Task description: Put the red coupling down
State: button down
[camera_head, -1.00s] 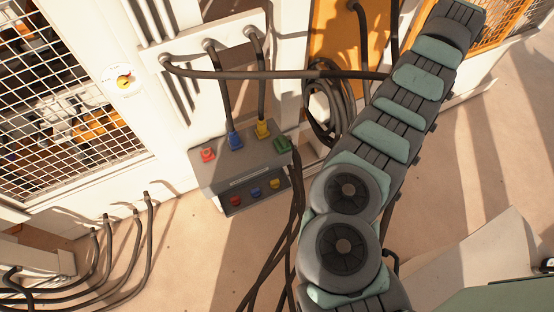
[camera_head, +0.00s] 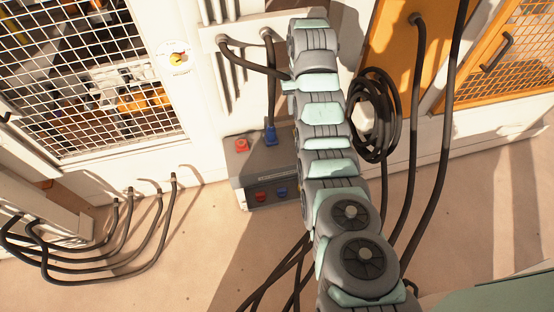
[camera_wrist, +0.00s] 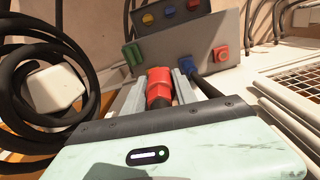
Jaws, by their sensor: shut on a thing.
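The red coupling (camera_wrist: 158,88) is between the two grey fingers of my gripper (camera_wrist: 160,78) in the wrist view. My gripper is shut on it, and a short dark end shows toward the wrist. Beyond it is the grey connection box (camera_wrist: 178,42), which also shows in the head view (camera_head: 239,171). The wrist view cannot settle whether the coupling touches the box. On the box are a green piece (camera_wrist: 133,55), a blue coupling (camera_wrist: 187,63) with a cable and a red piece (camera_wrist: 221,54). In the head view my arm hides the gripper and the held coupling.
A dark cable (camera_head: 254,66) runs from the wall behind my arm. A coiled cable (camera_head: 377,115) hangs beside the box, close by in the wrist view (camera_wrist: 84,95). A mesh guard (camera_head: 90,75) stands at the left. Several cables loop over the floor at lower left.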

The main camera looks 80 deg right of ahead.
jog(key=w+a+f+b, duration=0.15)
jog(key=w+a, duration=0.25)
jog(key=w, duration=0.5)
jog(key=n+b, duration=0.4)
jog(key=n, duration=0.2)
send_over(247, 166)
notch_tip(247, 166, down, 2)
notch_tip(247, 166, down, 15)
jog(key=shift+w+f+p, duration=0.15)
jog(key=shift+p, duration=0.2)
jog(key=shift+f+b, duration=0.6)
jog(key=shift+f, duration=1.4)
jog(key=shift+f, duration=0.55)
jog(key=c, duration=1)
grip_release()
